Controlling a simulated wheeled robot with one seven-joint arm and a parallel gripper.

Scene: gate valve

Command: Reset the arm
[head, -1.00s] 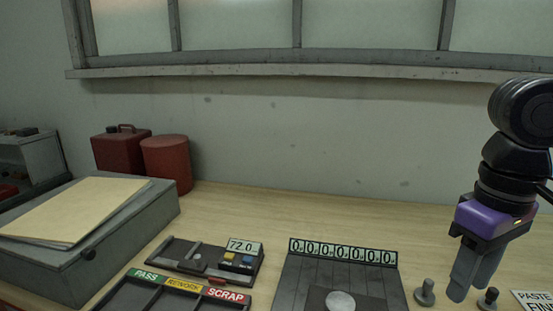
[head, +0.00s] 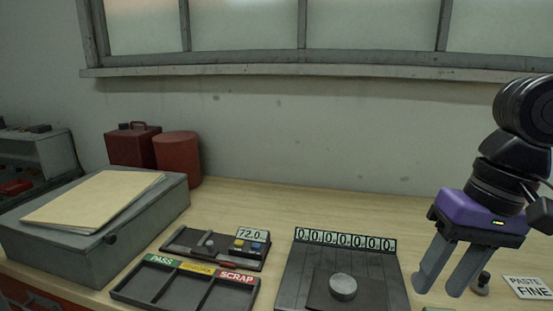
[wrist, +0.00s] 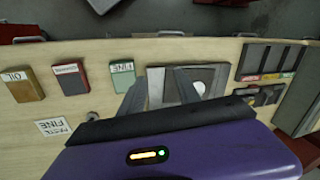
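My gripper (head: 441,286) hangs over the right part of the bench, at the end of my black arm with its purple wrist body. Its two grey fingers are spread apart with nothing between them. In the wrist view the open fingers (wrist: 161,82) reach toward the grey counter plate (wrist: 210,75). In the head view this dark plate (head: 295,285) lies left of my gripper, with a row of zeros and a round grey disc (head: 343,287). The height of the fingers above the bench is hard to tell.
A small dark knob (head: 481,285) and a PASTE FINE card (head: 527,287) lie right of the fingers. PASS/SCRAP tray (head: 185,287), gauge reading 72.0 (head: 216,248), and grey case (head: 100,235) stand left. The wrist view shows three labelled boxes, including OIL (wrist: 24,85).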

